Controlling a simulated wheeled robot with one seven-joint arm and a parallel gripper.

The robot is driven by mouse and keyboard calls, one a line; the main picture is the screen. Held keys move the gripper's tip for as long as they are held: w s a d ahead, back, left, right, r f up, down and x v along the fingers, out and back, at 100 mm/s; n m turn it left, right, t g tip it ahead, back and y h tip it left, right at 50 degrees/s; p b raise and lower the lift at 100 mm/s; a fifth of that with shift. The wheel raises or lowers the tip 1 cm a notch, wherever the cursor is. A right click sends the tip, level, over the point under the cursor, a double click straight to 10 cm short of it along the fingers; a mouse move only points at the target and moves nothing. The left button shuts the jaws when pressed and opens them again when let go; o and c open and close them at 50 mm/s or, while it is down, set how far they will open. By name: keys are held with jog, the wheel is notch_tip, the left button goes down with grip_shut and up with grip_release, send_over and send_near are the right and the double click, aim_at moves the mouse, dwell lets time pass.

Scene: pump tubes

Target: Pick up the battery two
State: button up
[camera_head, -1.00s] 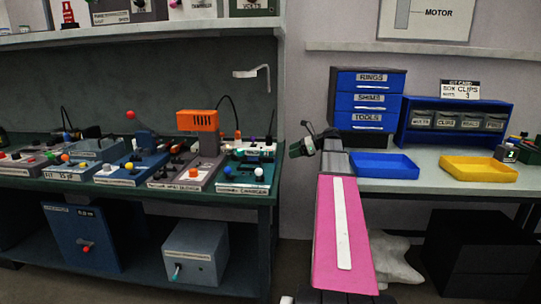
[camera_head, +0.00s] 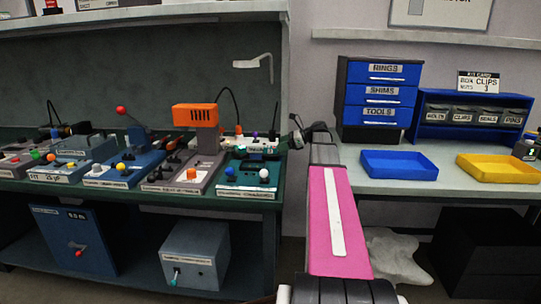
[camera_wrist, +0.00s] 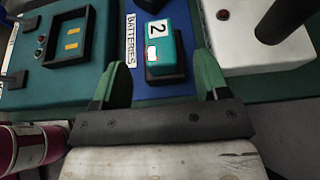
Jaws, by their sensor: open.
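Battery two is a teal block with a white label reading 2 (camera_wrist: 160,45) in the wrist view. My gripper (camera_wrist: 160,62) is open, with one green finger to the left of the battery and one to the right, both nearer the camera. Nothing is between the fingers in their grip. In the head view, my gripper (camera_head: 297,132) is small and dark at the right end of the green bench; I cannot make out the battery there.
A teal unit with a black-framed recess (camera_wrist: 70,45) lies left of the battery. A white box with a dark post (camera_wrist: 262,40) stands close on the right. A pink cylinder (camera_wrist: 30,145) is at lower left. The head view shows an orange-topped device (camera_head: 195,116) nearby.

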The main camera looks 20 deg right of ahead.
aim_at(273, 147)
jog(key=shift+x, duration=2.95)
jog(key=shift+s, duration=0.1)
jog(key=c, duration=1.2)
